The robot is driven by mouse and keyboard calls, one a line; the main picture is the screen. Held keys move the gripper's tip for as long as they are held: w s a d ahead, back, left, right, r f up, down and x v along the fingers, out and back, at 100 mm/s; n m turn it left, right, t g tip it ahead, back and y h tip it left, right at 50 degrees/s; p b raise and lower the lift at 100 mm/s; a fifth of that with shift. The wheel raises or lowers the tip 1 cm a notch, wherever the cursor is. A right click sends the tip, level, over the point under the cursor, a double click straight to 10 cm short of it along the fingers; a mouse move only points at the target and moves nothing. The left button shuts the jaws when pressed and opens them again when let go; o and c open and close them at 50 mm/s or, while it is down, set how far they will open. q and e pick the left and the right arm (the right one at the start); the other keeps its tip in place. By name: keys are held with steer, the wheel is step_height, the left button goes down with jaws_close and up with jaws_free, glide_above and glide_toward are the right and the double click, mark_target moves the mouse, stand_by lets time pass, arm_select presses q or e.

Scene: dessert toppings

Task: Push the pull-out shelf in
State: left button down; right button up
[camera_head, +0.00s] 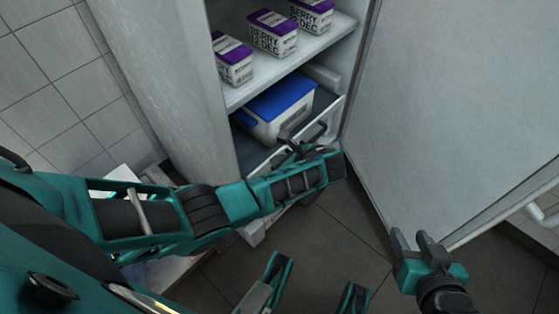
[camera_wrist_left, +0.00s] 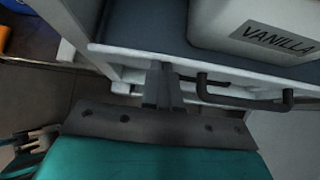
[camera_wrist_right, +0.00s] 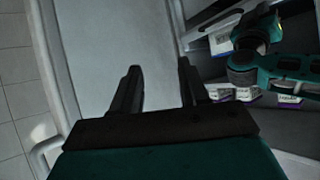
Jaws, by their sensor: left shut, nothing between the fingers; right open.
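The pull-out shelf (camera_head: 334,113) is the lower level inside the open fridge in the head view, with a white front and a dark handle (camera_head: 318,134). It carries a white tub with a blue lid (camera_head: 284,97). In the left wrist view the shelf (camera_wrist_left: 130,22) and handle (camera_wrist_left: 245,101) lie just beyond my left gripper (camera_wrist_left: 162,75). That gripper (camera_head: 296,146) is shut and empty, its tips at the shelf front beside the handle; I cannot tell whether they touch. My right gripper (camera_head: 418,240) is open and empty, near the fridge door, away from the shelf.
The open fridge door (camera_head: 440,100) stands on the right. Purple-lidded berry tubs (camera_head: 272,34) sit on the white shelf (camera_head: 318,52) above. The fridge side wall (camera_head: 165,80) is at the left.

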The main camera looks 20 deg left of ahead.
mark_target(253, 157)
arm_select(q)
steer(key=a, duration=0.2)
steer(key=w+a+p, duration=0.1)
steer(key=a, duration=0.1)
steer(key=w+a, duration=0.1)
steer(key=a, duration=0.1)
steer(key=shift+w+p, duration=0.1)
steer(key=shift+p, duration=0.25)
steer(key=shift+w+a, duration=0.1)
steer(key=shift+a, duration=0.2)
arm_select(e)
steer(key=shift+s+d+r+h, duration=0.15)
steer(key=shift+s+d+h, duration=0.2)
steer(key=shift+d, duration=0.1)
arm_select(q)
steer(key=shift+a, duration=0.1)
steer(key=shift+r, duration=0.1)
arm_select(e)
steer(key=shift+r, duration=0.15)
